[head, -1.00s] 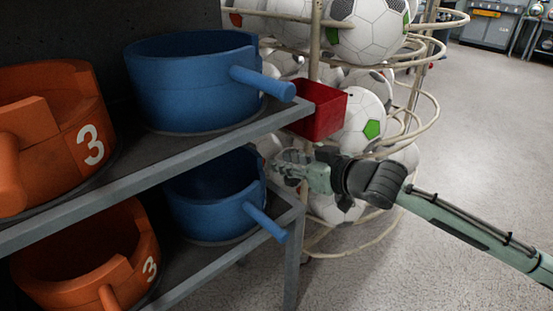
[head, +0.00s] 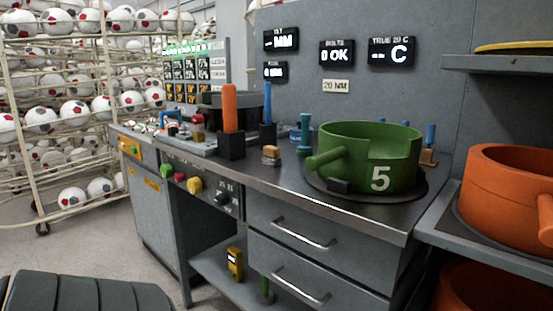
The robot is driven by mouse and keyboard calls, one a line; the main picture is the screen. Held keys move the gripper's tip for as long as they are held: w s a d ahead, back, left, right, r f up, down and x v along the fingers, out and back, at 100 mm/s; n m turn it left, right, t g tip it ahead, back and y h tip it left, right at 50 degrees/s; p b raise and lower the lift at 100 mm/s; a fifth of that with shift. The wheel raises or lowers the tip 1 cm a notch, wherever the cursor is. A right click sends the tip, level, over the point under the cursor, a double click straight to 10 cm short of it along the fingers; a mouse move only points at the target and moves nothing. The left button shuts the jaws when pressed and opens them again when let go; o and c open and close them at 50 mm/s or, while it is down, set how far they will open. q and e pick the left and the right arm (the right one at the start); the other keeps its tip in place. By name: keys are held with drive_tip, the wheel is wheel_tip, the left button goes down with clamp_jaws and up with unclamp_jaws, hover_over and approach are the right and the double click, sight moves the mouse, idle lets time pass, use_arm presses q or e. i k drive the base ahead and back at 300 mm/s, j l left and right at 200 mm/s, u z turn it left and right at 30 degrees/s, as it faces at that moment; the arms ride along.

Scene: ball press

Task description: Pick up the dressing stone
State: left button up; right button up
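I cannot tell for sure which thing is the dressing stone. A small tan and grey block (head: 271,155) lies on the metal workbench (head: 290,180), right of an orange-handled tool (head: 230,108) in a black holder.
The bench has drawers (head: 300,235) and knobs (head: 195,185) on its front. Blue-handled tools (head: 267,108) and a teal stand (head: 304,135) are at the back. An orange ring (head: 505,190) sits on the rack at right. A ball rack (head: 105,75) stands at left.

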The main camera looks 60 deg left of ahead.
sight(271, 153)
drive_tip(key=i+u, duration=0.1)
drive_tip(key=u, duration=0.85)
drive_tip(key=i+u, duration=0.15)
drive_tip(key=u, duration=0.35)
drive_tip(key=l+u, duration=0.1)
drive_tip(key=u, duration=0.4)
